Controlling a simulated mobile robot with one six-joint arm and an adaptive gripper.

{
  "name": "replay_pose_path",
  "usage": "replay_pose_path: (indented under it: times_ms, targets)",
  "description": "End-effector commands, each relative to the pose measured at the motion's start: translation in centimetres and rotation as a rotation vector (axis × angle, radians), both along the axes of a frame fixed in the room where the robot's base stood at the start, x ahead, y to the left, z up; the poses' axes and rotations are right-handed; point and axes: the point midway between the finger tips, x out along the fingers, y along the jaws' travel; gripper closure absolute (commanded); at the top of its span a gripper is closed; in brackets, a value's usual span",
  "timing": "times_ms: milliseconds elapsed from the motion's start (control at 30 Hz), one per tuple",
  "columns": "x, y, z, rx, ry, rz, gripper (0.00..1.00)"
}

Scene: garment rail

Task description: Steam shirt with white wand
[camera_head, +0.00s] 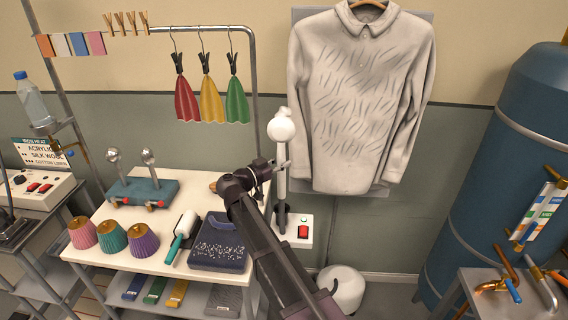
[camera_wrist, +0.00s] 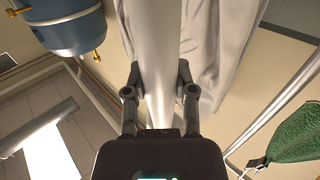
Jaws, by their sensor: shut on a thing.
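A pale grey shirt (camera_head: 362,110) with a collar hangs on a hanger against the wall panel. Many dark crease marks run across its chest. A white wand (camera_head: 282,157) with a round white head (camera_head: 281,129) stands upright in front of the shirt's left edge. My gripper (camera_head: 284,167) is at the wand's shaft. In the wrist view, the fingers (camera_wrist: 160,92) are closed around the white shaft (camera_wrist: 156,45), with the shirt (camera_wrist: 215,50) behind it. Whether the wand's lower end rests in its dock is hard to tell.
A white base with a red switch (camera_head: 302,231) is just below the wand. Coloured cloths (camera_head: 211,98) hang from a rail. A blue tank (camera_head: 505,160) stands at right.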

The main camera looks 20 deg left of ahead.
Motion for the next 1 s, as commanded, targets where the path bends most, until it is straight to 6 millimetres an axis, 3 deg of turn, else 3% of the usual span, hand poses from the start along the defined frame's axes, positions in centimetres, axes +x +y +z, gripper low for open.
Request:
replay_pose_path:
  times_ms: [1000]
  targets:
    - [0.0,0.0,5.9,-0.001,-0.002,0.000,1.00]
